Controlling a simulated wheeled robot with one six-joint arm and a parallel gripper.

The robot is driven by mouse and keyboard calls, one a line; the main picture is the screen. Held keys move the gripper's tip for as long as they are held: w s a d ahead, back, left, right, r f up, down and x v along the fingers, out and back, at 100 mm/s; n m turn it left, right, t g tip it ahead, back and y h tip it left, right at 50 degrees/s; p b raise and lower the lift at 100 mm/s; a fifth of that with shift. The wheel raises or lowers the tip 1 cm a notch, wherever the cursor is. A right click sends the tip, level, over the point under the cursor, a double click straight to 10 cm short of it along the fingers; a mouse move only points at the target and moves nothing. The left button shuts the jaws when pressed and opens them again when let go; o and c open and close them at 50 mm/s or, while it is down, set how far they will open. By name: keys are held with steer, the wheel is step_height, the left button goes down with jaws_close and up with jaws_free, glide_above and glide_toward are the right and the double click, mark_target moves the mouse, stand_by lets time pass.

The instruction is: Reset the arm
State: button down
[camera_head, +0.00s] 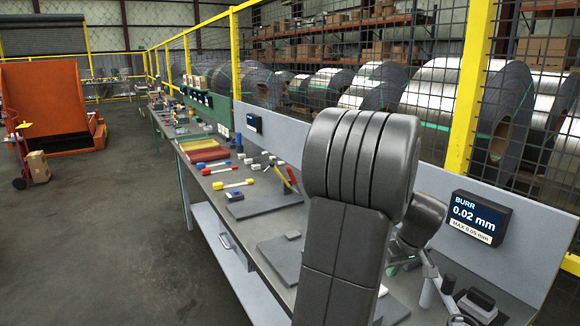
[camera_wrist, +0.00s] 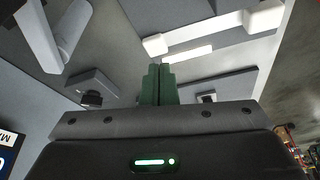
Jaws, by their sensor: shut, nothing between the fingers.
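My arm rises large and grey in the middle of the head view, bent at a thick rounded joint, and covers part of the bench behind it. My gripper (camera_wrist: 156,68) shows in the wrist view with its two green fingers together and nothing between them. The fingers point over the grey bench, apart from the things there as far as I can see. In the head view the wrist is partly hidden behind my arm, and the fingers are not clear.
A long bench (camera_head: 205,222) carries grey plates, red, yellow and blue-ended tools and a tray stack (camera_head: 203,148). A burr display (camera_head: 477,217) hangs on the back panel at right. A white-ended bar (camera_wrist: 213,28) lies beyond my fingers. Open floor (camera_head: 100,240) lies left.

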steer(key=w+m+h+p, duration=0.1)
steer(key=w+m, duration=0.3)
steer(key=w, duration=0.1)
steer(key=shift+d+p, duration=0.15)
steer(key=shift+p, duration=0.25)
stand_by(0.3)
